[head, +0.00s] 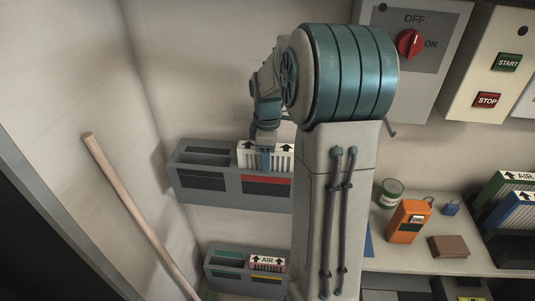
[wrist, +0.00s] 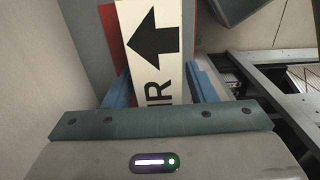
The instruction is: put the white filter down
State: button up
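The white filter (head: 284,160), with black arrows on its top label, is at the right half of the upper grey rack (head: 203,180), above a red strip. My gripper (head: 265,150) points down over it, with one blue finger in front of its face. In the wrist view the filter's label (wrist: 155,60) shows an arrow and part of the word AIR.
A lower grey rack (head: 232,272) holds another filter marked AIR (head: 267,264). A wooden pole (head: 135,205) leans at the left. A shelf (head: 400,255) at the right carries a green can (head: 390,194), an orange device (head: 408,222) and a brown box (head: 449,246).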

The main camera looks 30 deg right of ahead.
notch_tip(320, 180, up, 12)
jog(key=shift+r, duration=0.1)
jog(key=s+a+f+m+t, duration=0.1)
jog(key=s+a+f+m, duration=0.2)
jog(key=s+a+m, duration=0.2)
jog(key=s+a+f+m+t, duration=0.2)
jog(key=s+a+m, duration=0.4)
jog(key=s, duration=0.8)
jog(key=a+f, duration=0.1)
jog(key=a, duration=0.2)
jog(key=shift+f, duration=0.15)
